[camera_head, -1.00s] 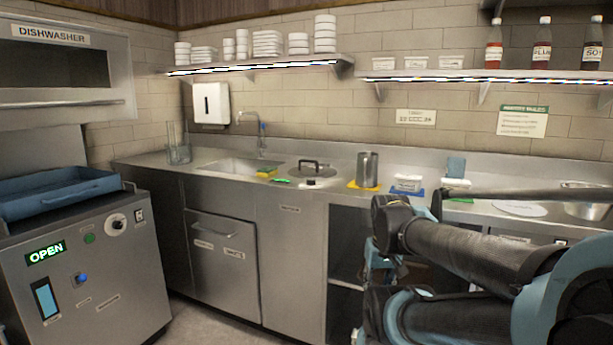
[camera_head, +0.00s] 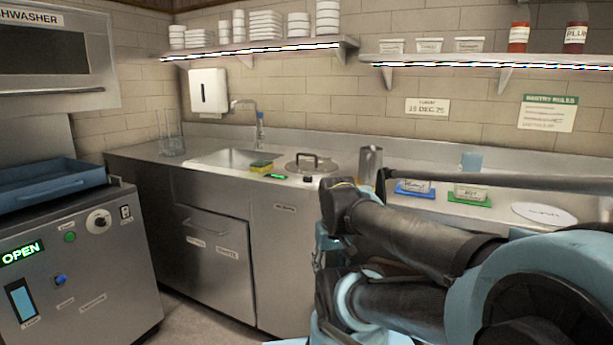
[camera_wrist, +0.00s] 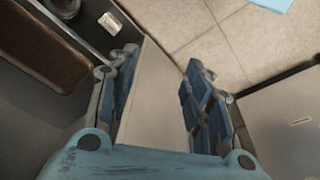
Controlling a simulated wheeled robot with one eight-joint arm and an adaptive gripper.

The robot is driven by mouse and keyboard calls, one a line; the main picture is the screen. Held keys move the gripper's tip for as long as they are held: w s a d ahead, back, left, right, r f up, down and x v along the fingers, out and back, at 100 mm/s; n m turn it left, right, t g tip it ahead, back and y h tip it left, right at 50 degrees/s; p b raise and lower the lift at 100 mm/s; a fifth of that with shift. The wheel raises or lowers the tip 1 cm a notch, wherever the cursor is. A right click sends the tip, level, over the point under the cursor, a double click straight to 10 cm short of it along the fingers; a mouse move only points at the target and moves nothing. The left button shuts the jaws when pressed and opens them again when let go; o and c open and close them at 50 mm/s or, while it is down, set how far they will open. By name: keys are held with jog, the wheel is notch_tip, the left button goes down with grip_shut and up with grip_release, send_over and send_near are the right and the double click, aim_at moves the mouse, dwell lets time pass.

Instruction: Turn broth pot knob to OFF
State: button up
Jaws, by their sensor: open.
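The lidded broth pot (camera_head: 312,162) is set in the steel counter, right of the sink, with a dark handle on its lid. A small round knob (camera_head: 308,179) sits at the counter's front edge before it, beside a small green-lit display (camera_head: 277,176). The knob's setting is too small to read. In the head view my arm is right of the knob and lower, in front of the counter, and my gripper is mostly hidden by it. In the wrist view my gripper (camera_wrist: 161,62) is open, with nothing held between its fingers; neither pot nor knob shows there.
The dishwasher unit (camera_head: 75,270) stands at the left with a blue tray (camera_head: 45,192) on top. A yellow sponge (camera_head: 261,167) lies by the sink (camera_head: 232,160). A metal cup (camera_head: 370,166) and labelled tubs stand right of the pot. Tiled floor (camera_wrist: 235,40) shows below.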

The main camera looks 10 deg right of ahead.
jog(key=w+r+m, duration=0.3)
jog(key=w+r, duration=0.2)
jog(key=r, duration=0.4)
notch_tip(320, 180, up, 25)
jog(key=m+g, duration=0.3)
jog(key=m, duration=1)
send_over(308, 176)
jog(key=w, duration=0.2)
jog(key=f, duration=0.5)
jog(key=s+f, duration=0.1)
jog(key=f, duration=1.1)
jog(key=shift+s, duration=0.2)
jog(key=c, duration=1.1)
